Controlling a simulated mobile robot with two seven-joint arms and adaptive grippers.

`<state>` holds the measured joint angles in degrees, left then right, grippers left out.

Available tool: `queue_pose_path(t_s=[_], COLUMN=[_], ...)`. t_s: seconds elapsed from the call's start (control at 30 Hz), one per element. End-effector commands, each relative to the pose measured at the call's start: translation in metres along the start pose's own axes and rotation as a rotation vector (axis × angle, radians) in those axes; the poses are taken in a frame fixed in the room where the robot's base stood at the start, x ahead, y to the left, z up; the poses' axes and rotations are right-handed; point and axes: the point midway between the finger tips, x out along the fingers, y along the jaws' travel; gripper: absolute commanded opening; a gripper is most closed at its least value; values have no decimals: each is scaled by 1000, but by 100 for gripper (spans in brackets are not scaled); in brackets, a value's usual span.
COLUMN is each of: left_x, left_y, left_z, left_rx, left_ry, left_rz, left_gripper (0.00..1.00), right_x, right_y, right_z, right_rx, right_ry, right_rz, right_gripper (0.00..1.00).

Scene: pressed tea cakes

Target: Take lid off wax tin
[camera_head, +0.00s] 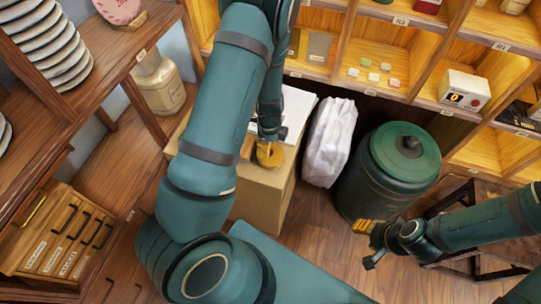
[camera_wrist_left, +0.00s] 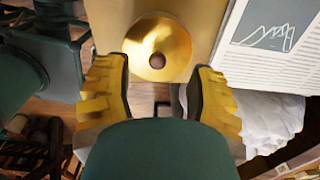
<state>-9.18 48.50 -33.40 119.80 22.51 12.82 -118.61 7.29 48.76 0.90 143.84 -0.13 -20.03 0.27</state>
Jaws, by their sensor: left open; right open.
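The wax tin (camera_head: 270,154) is a small round golden tin on top of a tan box. In the left wrist view its shiny golden lid (camera_wrist_left: 172,38) faces the camera, with a small dark brown knob at its middle; the tin's side is hidden there. My left gripper (camera_wrist_left: 157,78) is open, its two yellow-padded fingers spread to either side below the lid in that view, with nothing between them. In the head view my left arm hides most of that gripper. My right gripper (camera_head: 366,244) is open and empty above the floor at the lower right.
The tan box (camera_head: 262,198) also carries a white printed sheet or booklet (camera_head: 297,108), close to the tin. A white wrapped bundle (camera_head: 330,143) and a large green lidded canister (camera_head: 388,172) stand to the right. Wooden shelves line the back and left. Some floor is clear.

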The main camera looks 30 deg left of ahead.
Motion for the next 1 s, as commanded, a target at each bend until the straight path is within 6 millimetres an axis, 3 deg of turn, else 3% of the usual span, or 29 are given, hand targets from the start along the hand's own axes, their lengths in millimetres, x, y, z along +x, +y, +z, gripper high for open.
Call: queue_pose_path(t_s=[0.23, 0.57, 0.6, 0.73, 0.77, 1.0], left_x=[38, 43, 43, 43, 43, 43], left_y=[3, 3, 3, 3, 3, 3], left_z=[-3, -3, -3, -3, -3, -3], left_rx=[0, 0, 0, 0, 0, 0], left_ry=[0, 0, 0, 0, 0, 0], left_rz=[2, 1, 1, 1, 1, 1], left_gripper=[56, 56, 52, 6, 0, 0], right_x=[13, 13, 13, 13, 13, 13], right_y=[5, 5, 5, 5, 5, 5], right_z=[-1, -2, -2, -2, -2, -2], right_rx=[0, -1, -1, -1, -1, -1], right_ry=[6, 7, 7, 7, 7, 7], right_rz=[0, 0, 0, 0, 0, 0], right_gripper=[47, 47, 47, 47, 47, 47])
